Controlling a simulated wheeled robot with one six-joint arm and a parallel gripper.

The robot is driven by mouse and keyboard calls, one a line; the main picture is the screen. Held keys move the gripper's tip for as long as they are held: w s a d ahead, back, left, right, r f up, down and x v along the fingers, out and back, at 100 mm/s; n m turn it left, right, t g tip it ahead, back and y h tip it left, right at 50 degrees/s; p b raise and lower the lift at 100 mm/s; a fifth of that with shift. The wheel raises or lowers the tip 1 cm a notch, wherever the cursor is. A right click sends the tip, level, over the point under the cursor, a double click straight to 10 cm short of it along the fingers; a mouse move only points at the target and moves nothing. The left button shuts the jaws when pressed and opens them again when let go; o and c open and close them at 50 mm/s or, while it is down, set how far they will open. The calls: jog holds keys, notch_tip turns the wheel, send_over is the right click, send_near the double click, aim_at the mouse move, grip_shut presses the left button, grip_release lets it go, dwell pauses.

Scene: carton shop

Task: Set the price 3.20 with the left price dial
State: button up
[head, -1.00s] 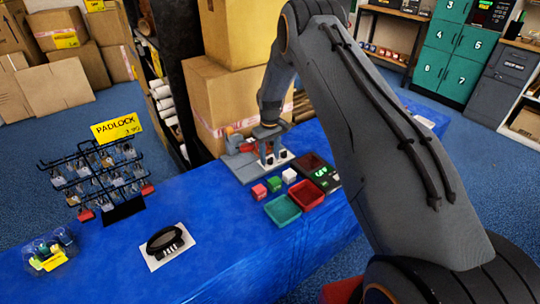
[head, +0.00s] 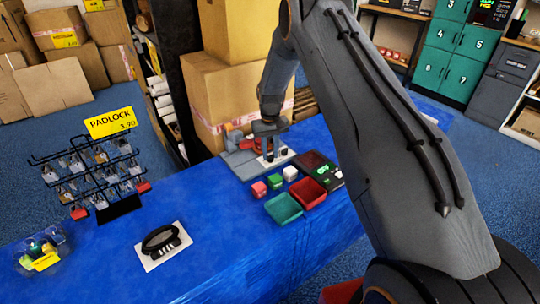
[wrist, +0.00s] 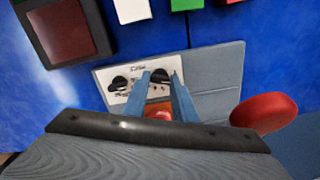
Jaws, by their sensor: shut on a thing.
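The price unit is a grey base (head: 236,165) at the back of the blue table, with a white dial plate (wrist: 108,75) bearing two black dials. My gripper (head: 268,154) reaches down over the left dial. In the wrist view, turned about from the head view, my gripper (wrist: 161,77) has its two blue-grey fingers on either side of this left dial (wrist: 159,76), at the picture's right, and is shut on it. The other dial (wrist: 118,83) stands free beside it; it also shows in the head view (head: 284,151). The dials' settings are too small to read.
A red knob (wrist: 264,113) sits close beside my fingers. Small red (head: 259,189), green (head: 275,181) and white (head: 290,174) blocks, a teal tray (head: 283,209) and a red tray (head: 308,193) lie in front. A padlock rack (head: 95,176) stands at left.

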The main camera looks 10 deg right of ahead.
jog(key=shift+m+b, duration=0.6)
jog(key=shift+m, duration=0.4)
jog(key=o, duration=1)
jog(key=shift+o, duration=0.2)
jog(key=shift+r, duration=0.1)
notch_tip(320, 180, up, 7)
jog(key=shift+r+b, duration=0.1)
jog(key=shift+b, duration=0.95)
jog(key=shift+r, duration=0.25)
